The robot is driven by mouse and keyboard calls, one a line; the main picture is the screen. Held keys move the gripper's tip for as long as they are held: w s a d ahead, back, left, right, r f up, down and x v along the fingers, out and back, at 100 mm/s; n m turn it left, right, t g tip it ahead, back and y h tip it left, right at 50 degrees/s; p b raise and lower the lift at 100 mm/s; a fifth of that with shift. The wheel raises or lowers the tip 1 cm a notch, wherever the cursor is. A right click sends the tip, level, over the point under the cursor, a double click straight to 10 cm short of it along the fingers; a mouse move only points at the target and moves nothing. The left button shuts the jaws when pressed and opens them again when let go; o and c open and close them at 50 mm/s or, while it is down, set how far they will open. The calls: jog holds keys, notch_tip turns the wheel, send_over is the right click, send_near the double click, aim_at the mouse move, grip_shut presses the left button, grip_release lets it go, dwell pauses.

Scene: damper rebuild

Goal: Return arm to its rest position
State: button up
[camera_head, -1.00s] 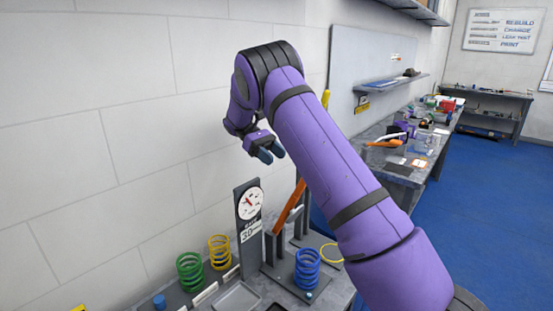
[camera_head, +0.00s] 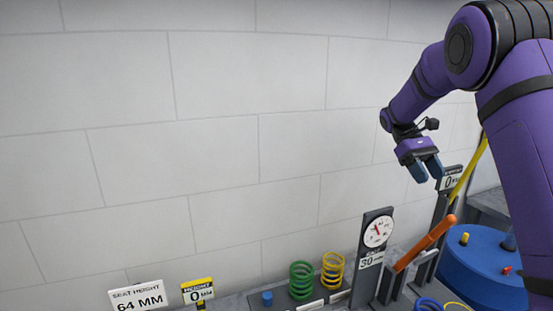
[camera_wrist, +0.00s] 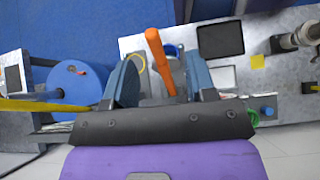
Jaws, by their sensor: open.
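My purple arm (camera_head: 520,125) comes in from the right side of the head view and bends over at the top. My gripper (camera_head: 427,170) hangs from it above the bench, pointing down. Its two blue fingers are apart with nothing held between them. In the wrist view the open fingers (camera_wrist: 158,80) show over the bench, with the orange handle (camera_wrist: 160,62) between them in the picture but lower down. That orange handle also shows in the head view (camera_head: 426,243), below my gripper and tilted.
A dial gauge (camera_head: 377,232), a green spring (camera_head: 301,280) and a yellow spring (camera_head: 332,270) stand on the bench by the wall. A blue drum (camera_head: 485,270) is at the right. Signs (camera_head: 138,297) stand at the lower left. A black tray (camera_wrist: 220,39) lies on the bench.

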jog(key=s+a+r+m+t+y, duration=0.1)
jog(key=s+a+r+t, duration=0.15)
jog(key=s, duration=0.55)
jog(key=s+a+r+t+y, duration=0.1)
jog(key=s+r+t, duration=0.3)
jog(key=s, duration=0.4)
jog(key=s+a+r+m+t+y, duration=0.15)
jog(key=s+r+t, duration=0.25)
jog(key=s, duration=0.4)
jog(key=s+a+f+m+t, duration=0.1)
jog(key=s+a+f+t, duration=0.1)
jog(key=s, duration=0.6)
jog(key=shift+s+a+f+t, duration=0.4)
jog(key=shift+a+t, duration=0.45)
jog(key=shift+t, duration=0.3)
